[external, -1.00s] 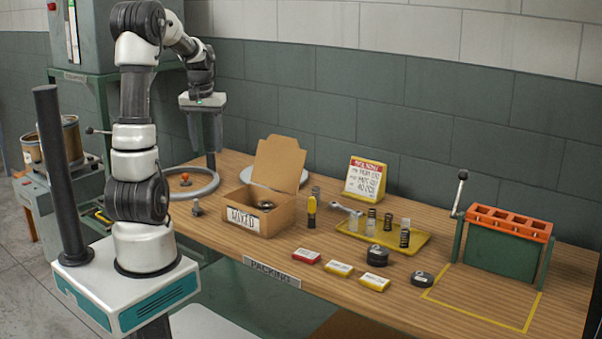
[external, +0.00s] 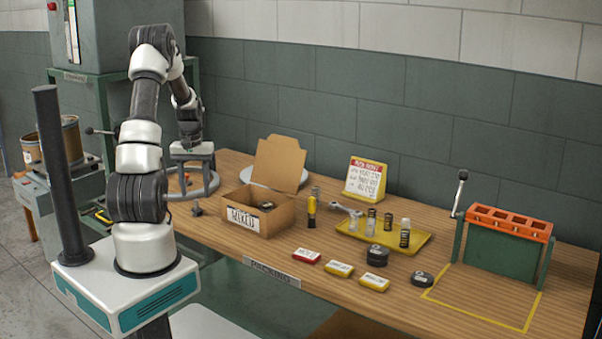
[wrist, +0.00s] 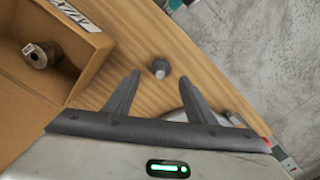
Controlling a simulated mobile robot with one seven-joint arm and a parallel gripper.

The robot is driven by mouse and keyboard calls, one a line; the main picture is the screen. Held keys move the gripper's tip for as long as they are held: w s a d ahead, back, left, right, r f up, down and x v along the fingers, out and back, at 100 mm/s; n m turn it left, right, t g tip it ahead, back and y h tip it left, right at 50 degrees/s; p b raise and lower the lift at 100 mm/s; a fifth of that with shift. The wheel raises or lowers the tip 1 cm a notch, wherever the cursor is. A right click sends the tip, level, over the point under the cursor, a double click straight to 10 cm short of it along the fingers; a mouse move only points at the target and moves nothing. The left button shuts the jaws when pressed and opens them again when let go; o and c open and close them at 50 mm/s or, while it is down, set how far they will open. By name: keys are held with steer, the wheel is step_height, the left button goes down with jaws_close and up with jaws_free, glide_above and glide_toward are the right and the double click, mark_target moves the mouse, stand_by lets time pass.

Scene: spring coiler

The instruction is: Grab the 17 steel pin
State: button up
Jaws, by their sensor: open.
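A small grey upright piece (external: 196,209), which looks like the steel pin, stands on the wooden bench in front of the round ring fixture. No number on it can be read. In the wrist view the pin (wrist: 160,68) shows just beyond the fingertips, roughly centred between them. My gripper (external: 194,190) points down above the pin, with its fingers apart and nothing between them. In the wrist view my gripper (wrist: 159,80) is open and empty. The exact height of the tips above the pin cannot be told.
An open cardboard box (external: 262,222) with metal parts inside stands close to the right of the pin. The ring fixture (external: 212,190) with a red knob is behind. A yellow tray (external: 400,246) of springs and a green rack (external: 500,250) lie farther right. The bench edge is near.

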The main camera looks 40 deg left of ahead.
mark_target(197, 209)
steer(key=shift+s+f, duration=0.1)
steer(key=shift+f, duration=2.7)
steer(key=c, duration=1.2)
